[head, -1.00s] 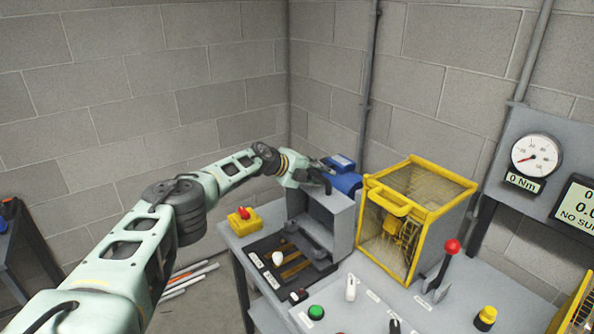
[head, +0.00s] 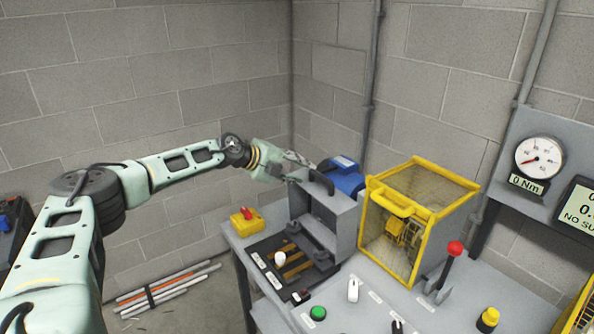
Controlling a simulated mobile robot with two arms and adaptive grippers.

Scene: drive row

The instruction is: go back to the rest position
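My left arm comes in from the left and reaches across to the grey box with the black handle (head: 322,182) on the bench. My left gripper (head: 306,163) is just behind and left of that handle, seen edge-on and small. I cannot tell whether its fingers are apart or closed, or whether it touches the box. My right gripper is not in the head view.
On the bench (head: 352,318) stand a yellow guard cage (head: 417,215), a red-knobbed lever (head: 447,268), a green button (head: 317,313) and a yellow box with a red button (head: 247,220). A blue motor (head: 347,180) sits behind. Poles (head: 165,290) lie on the floor.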

